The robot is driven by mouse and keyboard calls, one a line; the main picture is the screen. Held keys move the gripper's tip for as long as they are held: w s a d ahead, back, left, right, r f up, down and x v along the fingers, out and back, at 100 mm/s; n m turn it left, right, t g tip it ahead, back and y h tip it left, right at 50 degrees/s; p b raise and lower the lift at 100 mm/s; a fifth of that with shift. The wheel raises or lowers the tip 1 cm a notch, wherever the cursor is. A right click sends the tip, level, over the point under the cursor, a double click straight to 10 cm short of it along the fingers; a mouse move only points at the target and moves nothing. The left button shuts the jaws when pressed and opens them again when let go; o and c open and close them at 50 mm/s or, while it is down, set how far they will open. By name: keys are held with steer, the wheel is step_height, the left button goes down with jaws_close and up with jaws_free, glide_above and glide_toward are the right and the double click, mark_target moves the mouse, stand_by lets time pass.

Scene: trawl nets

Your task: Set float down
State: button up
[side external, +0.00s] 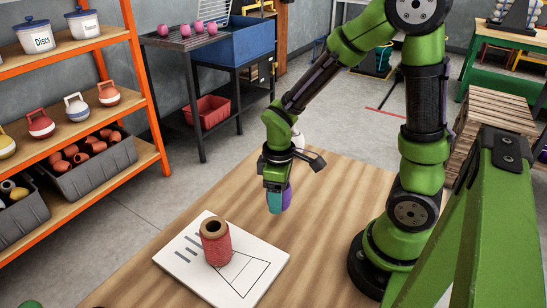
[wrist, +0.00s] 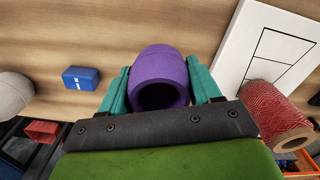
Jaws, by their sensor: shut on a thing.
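My gripper (side external: 276,197) has teal fingers and is shut on a purple float (wrist: 160,68), a barrel shape with a dark hole in the end facing the wrist camera. In the side view the float (side external: 287,198) shows partly behind the fingers, over the wooden table (side external: 330,205). I cannot tell whether its lower end touches the table. In the wrist view one finger lies on each side of it.
A white board (side external: 183,261) with printed lines lies left of my gripper, with a red twine spool (side external: 216,243) upright on it. In the wrist view a small blue block (wrist: 81,78) and a pale rounded thing (wrist: 14,93) sit left of the float.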

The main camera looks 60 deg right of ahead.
mark_target(338, 169)
steer(key=shift+s, duration=0.5)
steer(key=d+m, duration=0.2)
steer(key=d, duration=0.3)
steer(key=s+d+m, duration=0.1)
steer(key=d+m, duration=0.2)
steer(key=d, duration=0.3)
steer(key=d+r+m, duration=0.1)
steer(key=d+m, duration=0.2)
steer(key=d, duration=0.2)
steer(key=shift+s+d, duration=0.15)
steer(key=shift+d, duration=0.1)
steer(key=s+d+m, duration=0.1)
steer(key=d+m, duration=0.1)
steer(key=d, duration=0.1)
steer(key=s+d+m, duration=0.1)
steer(key=d+m, duration=0.2)
steer(key=s+d+m, duration=0.1)
steer(key=d+m, duration=0.1)
steer(key=d, duration=0.2)
steer(key=shift+s+f+m, duration=0.25)
steer(key=shift+f+m, duration=0.15)
steer(key=shift+f, duration=2.45)
steer(key=o, duration=1)
steer(key=shift+f, duration=0.1)
steer(key=shift+o, duration=0.2)
